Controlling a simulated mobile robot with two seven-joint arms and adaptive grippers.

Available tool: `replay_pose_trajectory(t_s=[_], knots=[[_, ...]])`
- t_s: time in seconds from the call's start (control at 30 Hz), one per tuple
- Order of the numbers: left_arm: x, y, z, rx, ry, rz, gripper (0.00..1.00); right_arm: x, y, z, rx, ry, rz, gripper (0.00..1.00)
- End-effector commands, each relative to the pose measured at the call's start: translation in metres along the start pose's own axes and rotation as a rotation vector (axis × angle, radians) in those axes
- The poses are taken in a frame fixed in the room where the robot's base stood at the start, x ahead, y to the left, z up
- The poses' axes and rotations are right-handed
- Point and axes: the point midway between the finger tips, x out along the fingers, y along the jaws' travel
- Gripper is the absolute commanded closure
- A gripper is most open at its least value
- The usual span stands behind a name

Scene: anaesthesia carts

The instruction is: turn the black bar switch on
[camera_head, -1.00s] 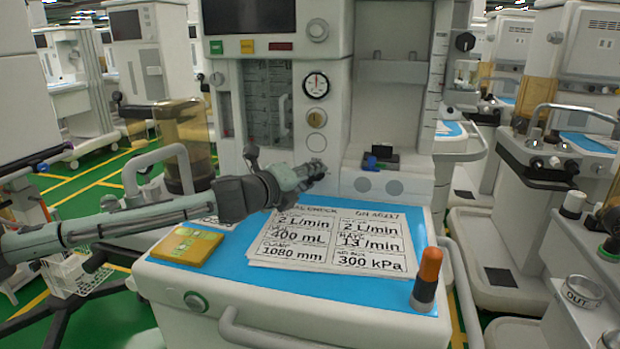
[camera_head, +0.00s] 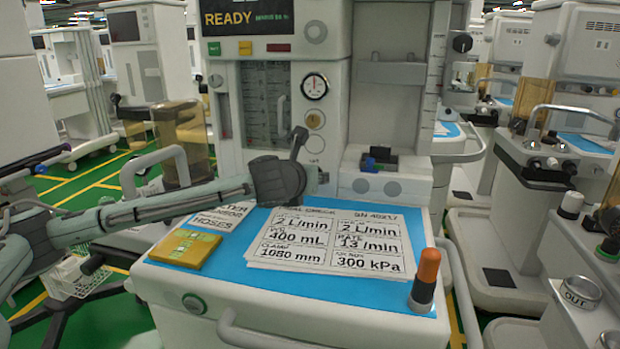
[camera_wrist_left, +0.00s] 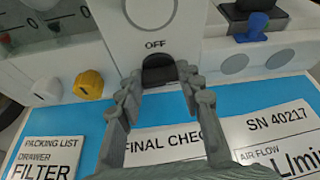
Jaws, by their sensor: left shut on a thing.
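The black bar switch (camera_wrist_left: 158,68) sits on the lower front of the white machine, just under the word OFF, in the left wrist view. My left gripper (camera_wrist_left: 159,82) has one finger on each side of the bar and is shut on it. In the head view, my left gripper (camera_head: 316,178) is at the machine's front and hides the switch. The machine's screen (camera_head: 248,17) is lit and reads READY. My right gripper is not in view.
Printed sheets (camera_head: 330,241) and a yellow block (camera_head: 186,248) lie on the blue work surface. An orange-topped post (camera_head: 428,268) stands at its right front. A yellow knob (camera_wrist_left: 89,85) is left of the switch. Other carts stand behind and to the right.

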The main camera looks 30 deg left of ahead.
Motion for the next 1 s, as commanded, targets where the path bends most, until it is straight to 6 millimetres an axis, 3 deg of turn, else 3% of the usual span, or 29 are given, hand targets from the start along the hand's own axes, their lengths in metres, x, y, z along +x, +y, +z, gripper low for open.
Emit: replay_pose_trajectory(t_s=[0.3,0.8,0.83,0.9,1.0], knots=[[0.0002,-0.0007,0.0001,0.096,-0.001,0.039,0.93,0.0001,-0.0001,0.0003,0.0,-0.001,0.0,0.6],[0.0003,-0.0004,0.0,0.112,-0.001,0.046,0.93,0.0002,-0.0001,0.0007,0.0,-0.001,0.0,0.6],[0.0003,-0.0004,-0.0001,0.112,-0.001,0.046,0.62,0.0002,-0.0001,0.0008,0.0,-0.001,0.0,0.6],[0.0003,-0.0004,0.0,0.111,-0.001,0.046,0.55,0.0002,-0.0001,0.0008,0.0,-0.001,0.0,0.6],[0.0003,-0.0005,0.0,0.111,-0.001,0.046,0.55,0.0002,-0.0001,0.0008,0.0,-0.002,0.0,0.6]])
